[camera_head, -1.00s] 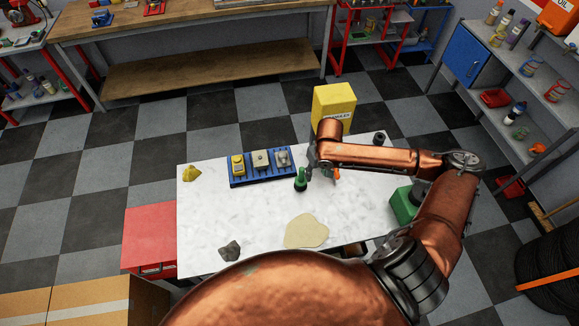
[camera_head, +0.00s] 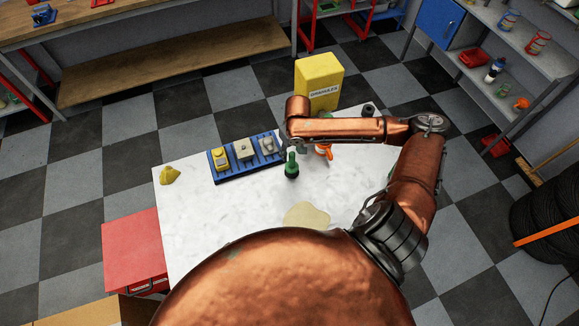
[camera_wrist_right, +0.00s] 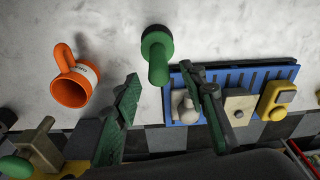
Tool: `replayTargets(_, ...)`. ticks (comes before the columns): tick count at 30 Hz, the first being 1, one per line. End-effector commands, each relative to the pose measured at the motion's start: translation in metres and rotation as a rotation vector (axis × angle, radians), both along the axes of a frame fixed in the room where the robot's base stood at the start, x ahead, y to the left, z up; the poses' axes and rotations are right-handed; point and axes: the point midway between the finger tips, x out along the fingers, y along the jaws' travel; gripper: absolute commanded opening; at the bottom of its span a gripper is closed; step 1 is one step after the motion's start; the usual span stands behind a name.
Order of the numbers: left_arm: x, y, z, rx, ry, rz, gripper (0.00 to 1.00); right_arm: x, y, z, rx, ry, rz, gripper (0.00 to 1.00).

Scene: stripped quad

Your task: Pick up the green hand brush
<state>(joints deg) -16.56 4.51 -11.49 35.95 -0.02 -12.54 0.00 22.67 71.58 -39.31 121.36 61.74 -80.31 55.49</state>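The green hand brush (camera_head: 291,166) stands upright on the white table, with its green handle up and dark bristles down. In the right wrist view, the brush (camera_wrist_right: 158,66) lies ahead between the two fingertip directions, its dark end against the table. My right gripper (camera_wrist_right: 164,80) is open and empty, with one finger on each side of the handle's line. I cannot tell whether the handle is between the fingers or just beyond them. In the head view my right arm's wrist is just behind the brush and mostly hides the gripper. My left gripper is not in view.
An orange mug (camera_wrist_right: 73,84) stands beside the brush. A blue tray (camera_head: 215,170) with several blocks lies close on the other side. A beige patch (camera_head: 307,214) and a yellow lump (camera_head: 169,175) are on the table.

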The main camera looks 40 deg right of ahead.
Motion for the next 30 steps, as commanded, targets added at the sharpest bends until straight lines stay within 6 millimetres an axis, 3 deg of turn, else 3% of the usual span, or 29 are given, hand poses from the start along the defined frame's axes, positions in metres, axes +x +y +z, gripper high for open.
replayTargets(10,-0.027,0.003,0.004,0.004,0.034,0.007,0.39,0.004,0.000,-0.040,-0.001,0.003,0.000,0.39)
replayTargets(16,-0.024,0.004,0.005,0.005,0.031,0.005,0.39,0.007,0.000,-0.065,0.000,0.001,0.000,0.39)
replayTargets(25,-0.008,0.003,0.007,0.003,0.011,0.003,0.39,0.007,0.000,-0.070,-0.001,0.000,0.002,0.39)
replayTargets(30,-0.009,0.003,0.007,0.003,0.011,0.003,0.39,0.007,0.000,-0.070,-0.001,0.000,0.002,0.27)
